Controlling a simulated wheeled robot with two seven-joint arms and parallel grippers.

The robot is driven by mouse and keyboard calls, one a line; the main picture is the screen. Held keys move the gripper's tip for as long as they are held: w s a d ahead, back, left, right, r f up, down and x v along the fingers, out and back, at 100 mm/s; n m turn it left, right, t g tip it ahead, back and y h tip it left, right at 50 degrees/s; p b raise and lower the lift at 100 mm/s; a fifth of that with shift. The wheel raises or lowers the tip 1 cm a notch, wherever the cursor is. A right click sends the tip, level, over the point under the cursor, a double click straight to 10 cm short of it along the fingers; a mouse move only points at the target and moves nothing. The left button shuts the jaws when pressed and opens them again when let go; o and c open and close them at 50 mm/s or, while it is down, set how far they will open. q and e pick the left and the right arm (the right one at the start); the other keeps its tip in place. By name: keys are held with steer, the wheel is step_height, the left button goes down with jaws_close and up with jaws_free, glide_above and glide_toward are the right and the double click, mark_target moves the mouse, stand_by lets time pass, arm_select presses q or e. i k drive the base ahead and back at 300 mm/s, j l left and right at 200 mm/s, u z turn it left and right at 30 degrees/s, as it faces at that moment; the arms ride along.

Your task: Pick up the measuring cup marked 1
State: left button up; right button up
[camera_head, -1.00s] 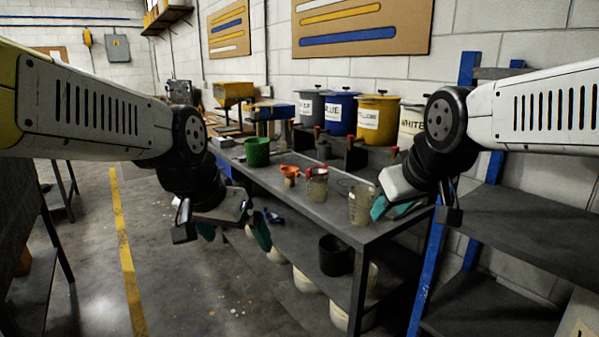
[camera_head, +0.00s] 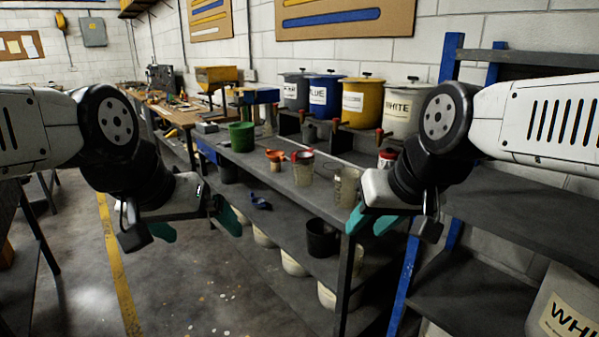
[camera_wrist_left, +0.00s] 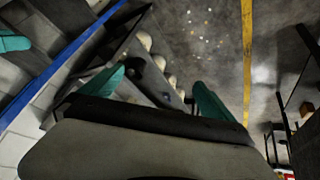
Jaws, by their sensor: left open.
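Two clear measuring cups stand on the dark bench (camera_head: 268,178). One cup (camera_head: 303,174) is near the middle, with something red at its top. The other cup (camera_head: 346,185) is near the bench's front right corner, partly hidden by my right gripper. I cannot read a 1 on either. My left gripper (camera_head: 197,226) is open and empty, left of the bench and in front of it. Its teal fingers also show apart in the left wrist view (camera_wrist_left: 157,92), with no cup between them. My right gripper (camera_head: 370,221) has its teal fingers apart, just in front of the corner cup.
A green bucket (camera_head: 242,137) and an orange cup (camera_head: 275,160) stand on the bench. Labelled paint buckets, including a yellow one (camera_head: 361,102), line the back. The lower shelf holds a black bucket (camera_head: 322,238). A blue-framed shelf (camera_head: 500,200) stands at right. Open floor lies left.

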mark_target(303, 170)
steer(key=u, duration=0.45)
steer(key=i+l+u, duration=0.25)
steer(key=l+u, duration=0.25)
steer(key=i+l+u, duration=0.25)
steer(key=i+l, duration=0.1)
steer(key=l, duration=0.55)
steer(key=i+l+u, duration=0.1)
steer(key=l, duration=0.5)
